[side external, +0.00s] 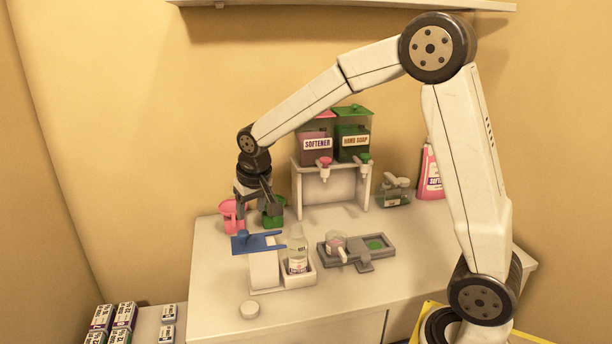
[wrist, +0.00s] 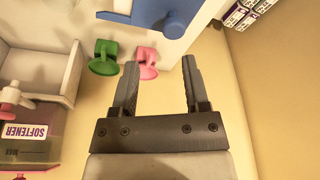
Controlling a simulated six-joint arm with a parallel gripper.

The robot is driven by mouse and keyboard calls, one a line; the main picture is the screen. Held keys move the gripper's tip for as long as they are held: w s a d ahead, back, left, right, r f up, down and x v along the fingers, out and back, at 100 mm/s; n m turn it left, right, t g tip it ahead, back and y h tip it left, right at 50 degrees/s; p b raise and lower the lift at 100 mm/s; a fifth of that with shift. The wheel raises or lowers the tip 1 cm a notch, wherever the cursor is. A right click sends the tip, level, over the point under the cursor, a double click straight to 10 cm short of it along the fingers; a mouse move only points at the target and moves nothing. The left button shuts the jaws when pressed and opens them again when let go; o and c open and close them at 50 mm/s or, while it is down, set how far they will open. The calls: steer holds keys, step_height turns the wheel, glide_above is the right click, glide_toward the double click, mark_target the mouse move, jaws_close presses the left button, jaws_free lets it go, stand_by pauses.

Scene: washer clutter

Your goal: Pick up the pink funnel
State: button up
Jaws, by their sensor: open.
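The pink funnel (side external: 230,213) stands at the back left of the white counter, next to a green funnel (side external: 273,216). My gripper (side external: 256,208) points down at the two funnels and is open and empty. In the side view its fingers partly cover both funnels. In the wrist view the pink funnel (wrist: 147,72) lies just beyond the left fingertip, partly hidden by that finger, with the green funnel (wrist: 103,62) further left. The space between the fingertips (wrist: 158,62) shows pale surface and part of the pink funnel's edge. I cannot tell whether a finger touches it.
A blue-topped white stand (side external: 260,243) is in front of the funnels. A dispenser rack (side external: 300,190) with softener and hand soap stands right of them. A clear bottle (side external: 298,250) and a grey tray (side external: 382,255) are on the counter. The wall (wrist: 230,100) is close behind.

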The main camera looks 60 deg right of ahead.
steer(key=w+d+f+m+h, duration=0.2)
steer(key=w+d+m, duration=0.45)
steer(key=w, duration=0.85)
steer(key=n, duration=0.1)
glide_above(233, 217)
steer(key=s+a, duration=0.2)
step_height(233, 217, down, 7)
steer(key=shift+x, duration=3.7)
steer(key=shift+w+d+r, duration=0.1)
steer(key=shift+d, duration=0.05)
jaws_close()
